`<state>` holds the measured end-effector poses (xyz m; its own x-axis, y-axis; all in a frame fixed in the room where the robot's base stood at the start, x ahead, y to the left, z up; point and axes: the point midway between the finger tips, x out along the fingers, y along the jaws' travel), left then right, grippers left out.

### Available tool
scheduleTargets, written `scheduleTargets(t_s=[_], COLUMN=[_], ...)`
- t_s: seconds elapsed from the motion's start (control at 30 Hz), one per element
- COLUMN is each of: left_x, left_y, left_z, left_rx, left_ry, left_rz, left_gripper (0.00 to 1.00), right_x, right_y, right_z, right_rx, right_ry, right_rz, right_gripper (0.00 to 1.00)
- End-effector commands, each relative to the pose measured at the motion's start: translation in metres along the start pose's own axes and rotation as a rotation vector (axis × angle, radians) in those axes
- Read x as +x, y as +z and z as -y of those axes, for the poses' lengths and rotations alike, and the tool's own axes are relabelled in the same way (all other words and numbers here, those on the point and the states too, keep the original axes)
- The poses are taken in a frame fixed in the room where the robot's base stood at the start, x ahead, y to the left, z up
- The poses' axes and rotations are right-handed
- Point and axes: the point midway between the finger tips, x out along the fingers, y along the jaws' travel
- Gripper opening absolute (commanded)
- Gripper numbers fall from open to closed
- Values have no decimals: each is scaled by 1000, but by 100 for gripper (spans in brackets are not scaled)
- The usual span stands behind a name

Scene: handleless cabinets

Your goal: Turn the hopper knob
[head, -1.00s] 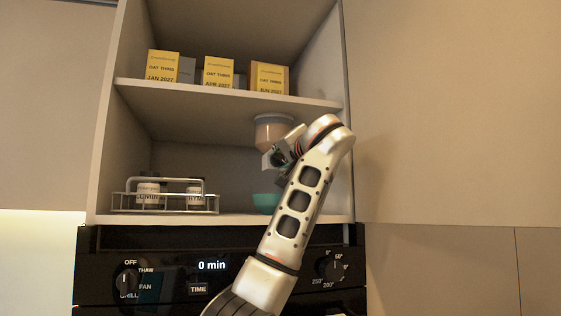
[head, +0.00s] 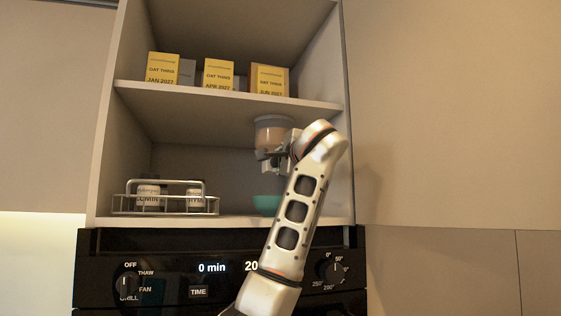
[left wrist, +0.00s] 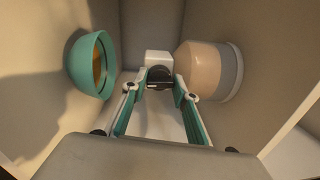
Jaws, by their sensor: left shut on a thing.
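The hopper (head: 274,132) hangs under the middle shelf, a clear rounded container with tan contents; it also shows at the right in the left wrist view (left wrist: 208,70). Its dark knob (left wrist: 160,76) sits on a white block below the container. My left gripper (left wrist: 160,88) is shut on the knob, one finger on each side; in the head view the gripper (head: 273,160) is partly hidden by its own wrist. A teal bowl (head: 266,204) stands below the hopper. In the left wrist view the bowl (left wrist: 78,68) shows something orange-brown inside. My right gripper is not in view.
A wire rack (head: 165,211) with jars stands left on the lower shelf. Yellow boxes (head: 218,73) stand on the shelf above. The cabinet's right wall (head: 338,190) is close to my arm. An oven panel (head: 180,270) with knobs lies below.

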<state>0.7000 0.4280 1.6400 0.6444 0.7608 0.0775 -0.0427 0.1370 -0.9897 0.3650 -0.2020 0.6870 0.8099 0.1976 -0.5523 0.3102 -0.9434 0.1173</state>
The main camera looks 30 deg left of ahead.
Motion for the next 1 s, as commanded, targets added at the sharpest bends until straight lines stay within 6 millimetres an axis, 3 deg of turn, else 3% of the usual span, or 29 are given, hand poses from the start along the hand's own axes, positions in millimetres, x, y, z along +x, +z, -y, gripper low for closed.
scheduleTargets(t_s=[0.03, 0.7, 0.73, 0.77, 1.0], left_x=[1, 1, 1, 1, 1], left_y=[-3, -4, -4, -4, -2], left_z=[-7, -8, -8, -8, -4], left_rx=[28, 85, 85, 84, 78], left_ry=[11, 11, 11, 11, 5], left_rz=[-1, -6, -7, -7, -5], left_gripper=[7, 7, 36, 43, 43], right_x=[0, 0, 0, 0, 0], right_y=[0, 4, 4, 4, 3], right_z=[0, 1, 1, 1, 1], right_rx=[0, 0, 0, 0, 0], right_ry=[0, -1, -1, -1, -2], right_rz=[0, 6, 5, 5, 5], right_gripper=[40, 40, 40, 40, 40])
